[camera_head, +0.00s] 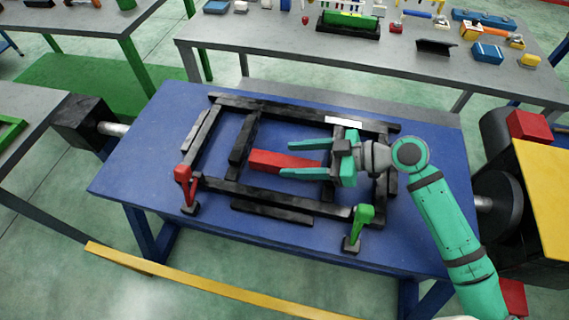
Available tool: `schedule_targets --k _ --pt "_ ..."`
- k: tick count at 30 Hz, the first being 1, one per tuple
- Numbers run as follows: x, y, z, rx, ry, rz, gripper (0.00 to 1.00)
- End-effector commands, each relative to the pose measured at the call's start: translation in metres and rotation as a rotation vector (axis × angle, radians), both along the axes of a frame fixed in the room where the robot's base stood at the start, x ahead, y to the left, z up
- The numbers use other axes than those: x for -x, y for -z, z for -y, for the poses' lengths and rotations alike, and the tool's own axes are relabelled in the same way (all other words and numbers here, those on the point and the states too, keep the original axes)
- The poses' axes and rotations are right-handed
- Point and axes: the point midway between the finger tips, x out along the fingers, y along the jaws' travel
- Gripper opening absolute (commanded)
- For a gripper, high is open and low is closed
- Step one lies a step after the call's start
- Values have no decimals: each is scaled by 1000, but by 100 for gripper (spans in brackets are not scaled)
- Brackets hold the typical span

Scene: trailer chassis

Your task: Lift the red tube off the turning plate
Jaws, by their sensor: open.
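A red tube (272,161), square in section, lies inside the dark chassis frame on the blue turning plate (140,150). Its left end is near a short dark bar, and its right part runs between my gripper's fingers. My gripper (284,159) is teal and points left. Its two fingers are spread, one on the far side and one on the near side of the tube. Whether either finger touches the tube, and how high the gripper is above the plate, I cannot tell.
A red clamp (186,188) and a green clamp (358,228) stand at the near side of the dark frame (270,198). A grey bench (290,45) with tools stands behind. A yellow rail (205,285) runs in front. The plate's left part is bare.

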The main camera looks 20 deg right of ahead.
Motion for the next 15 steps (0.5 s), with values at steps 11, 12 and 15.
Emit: schedule_targets --k 11,12,15 --pt "-24 18 -35 -1 -1 -1 53" --pt "-25 19 -38 0 -1 -2 53" --pt "-28 21 -41 -1 0 -1 53"
